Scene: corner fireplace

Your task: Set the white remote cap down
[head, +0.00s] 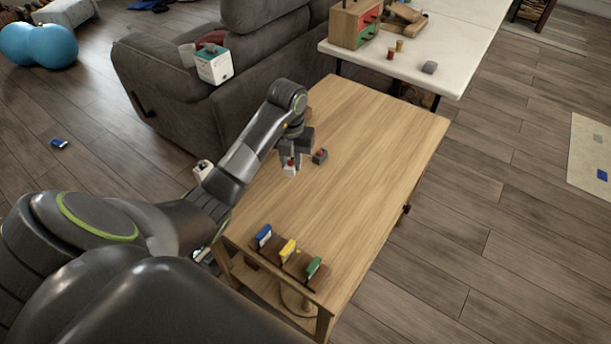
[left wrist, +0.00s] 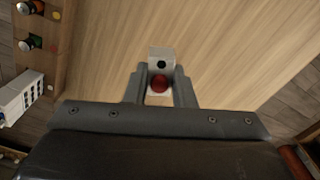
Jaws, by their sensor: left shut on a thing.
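My left gripper (head: 290,163) is over the far left part of the wooden table (head: 365,150), pointing down. It is shut on the white remote cap (head: 290,170), a small white block with a red top. In the left wrist view, the white cap (left wrist: 161,60) sits between the two fingers (left wrist: 159,88), with a black dot and a red ball-like part showing. I cannot tell whether its underside touches the table. My right gripper is not in view.
A small grey block with a red part (head: 320,156) stands just right of my gripper. A brown rack (head: 297,265) with blue, yellow and green pieces is at the table's near end. The table's middle and right are clear. A grey sofa (head: 265,80) stands behind.

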